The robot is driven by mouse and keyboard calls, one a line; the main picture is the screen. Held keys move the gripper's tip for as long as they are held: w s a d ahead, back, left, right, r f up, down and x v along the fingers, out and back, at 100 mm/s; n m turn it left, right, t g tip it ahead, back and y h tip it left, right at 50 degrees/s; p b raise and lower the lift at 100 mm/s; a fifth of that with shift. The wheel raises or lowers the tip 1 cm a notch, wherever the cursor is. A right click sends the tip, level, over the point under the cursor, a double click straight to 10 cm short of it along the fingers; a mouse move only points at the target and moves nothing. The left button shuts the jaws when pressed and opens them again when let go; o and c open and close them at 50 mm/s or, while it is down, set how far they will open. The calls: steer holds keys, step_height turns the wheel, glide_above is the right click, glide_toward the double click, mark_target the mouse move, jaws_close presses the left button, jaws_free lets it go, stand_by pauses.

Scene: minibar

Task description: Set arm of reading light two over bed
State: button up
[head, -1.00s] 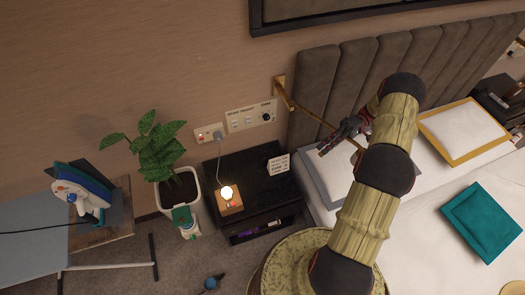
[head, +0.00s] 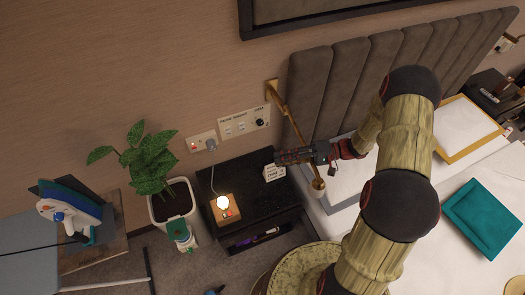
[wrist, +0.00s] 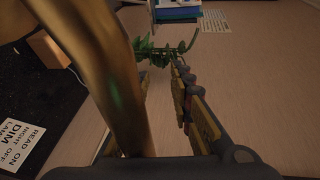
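A brass reading light arm (head: 290,118) hangs from a wall bracket (head: 272,90) beside the headboard. It slopes down to a rounded head (head: 318,184) at the gap between nightstand and bed (head: 475,180). My gripper (head: 282,157) points left, just above the light's head and close to its arm. In the wrist view the brass arm (wrist: 95,70) crosses large at the left, near the left finger, hiding part of it. The right finger (wrist: 195,110) stands apart from it, so the gripper looks open. Contact cannot be told. Another brass wall light (head: 513,38) shows at the far right.
A black nightstand (head: 245,180) holds a lit small lamp (head: 223,203) and a sign card (head: 273,172). A potted plant (head: 170,200), an ironing board (head: 45,265) and iron stand left. The padded headboard (head: 345,85) rises behind. A round patterned table (head: 295,268) is in front.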

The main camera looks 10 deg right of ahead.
steer(key=w+a+m+t+h+b, duration=0.2)
steer(key=w+a+m+t+b, duration=0.2)
steer(key=a, duration=0.5)
steer(key=shift+w+a+m+t+b, duration=0.4)
steer(key=shift+w+t+b, duration=0.2)
steer(key=shift+t, duration=0.5)
steer(key=shift+w+d, duration=0.1)
steer(key=shift+c, duration=0.7)
